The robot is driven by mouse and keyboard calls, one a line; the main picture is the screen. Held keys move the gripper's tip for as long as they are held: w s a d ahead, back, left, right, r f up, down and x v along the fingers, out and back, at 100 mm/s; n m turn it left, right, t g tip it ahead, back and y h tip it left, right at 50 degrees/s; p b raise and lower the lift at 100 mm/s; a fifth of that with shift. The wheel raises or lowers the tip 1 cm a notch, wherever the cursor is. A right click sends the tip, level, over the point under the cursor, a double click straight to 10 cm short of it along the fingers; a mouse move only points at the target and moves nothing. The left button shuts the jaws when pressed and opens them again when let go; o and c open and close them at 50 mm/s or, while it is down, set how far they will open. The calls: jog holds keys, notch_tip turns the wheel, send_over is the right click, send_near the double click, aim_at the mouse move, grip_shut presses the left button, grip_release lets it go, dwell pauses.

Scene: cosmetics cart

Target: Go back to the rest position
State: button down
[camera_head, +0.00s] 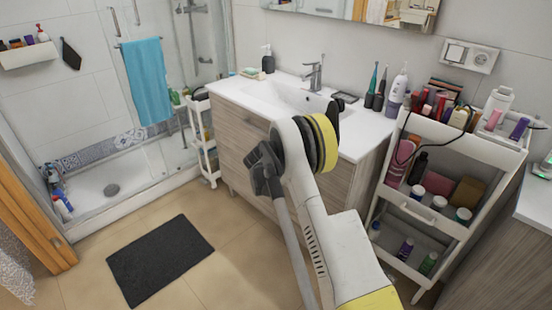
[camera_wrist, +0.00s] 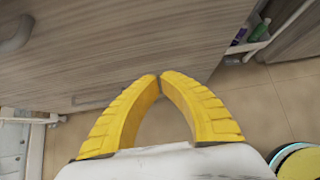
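My gripper (camera_wrist: 160,80) shows in the wrist view with its two yellow fingers touching at the tips. Nothing is held between them, and the gap behind the tips is empty. In the head view my arm rises from the lower right and bends in front of the vanity cabinet (camera_head: 235,135). The yellow fingers cannot be made out there. In the wrist view the wooden cabinet front (camera_wrist: 120,50) fills the area beyond the fingers; its distance from them is hard to judge.
A white cart (camera_head: 471,143) loaded with cosmetics stands to the right of my arm. Bottles and brushes stand on the washbasin top (camera_head: 362,130). A small white trolley (camera_head: 199,127) stands left of the vanity. A dark mat (camera_head: 160,260) lies on open floor at the lower left.

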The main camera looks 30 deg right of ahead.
jog(key=s+a+r+m+t+y, duration=0.15)
jog(key=s+a+r+m, duration=0.45)
jog(key=r, duration=0.6)
jog(key=s+a+r+m+t+y, duration=0.1)
jog(key=s+a+r+m+y, duration=0.2)
jog(key=s+a+r, duration=0.6)
jog(key=s+a+r+m+y, duration=0.1)
jog(key=s+a+m, duration=0.3)
jog(key=s, duration=0.3)
jog(key=s+a+r+m+t+y, duration=0.1)
jog(key=s+a+r+m, duration=0.1)
jog(key=s, duration=0.6)
jog(key=s+a+r+m+t+y, duration=0.1)
jog(key=s+a+m+y, duration=0.1)
jog(key=s+a+m, duration=0.3)
jog(key=shift+s+a+r+m, duration=0.3)
jog(key=shift+s+m, duration=0.5)
jog(key=shift+s, duration=0.4)
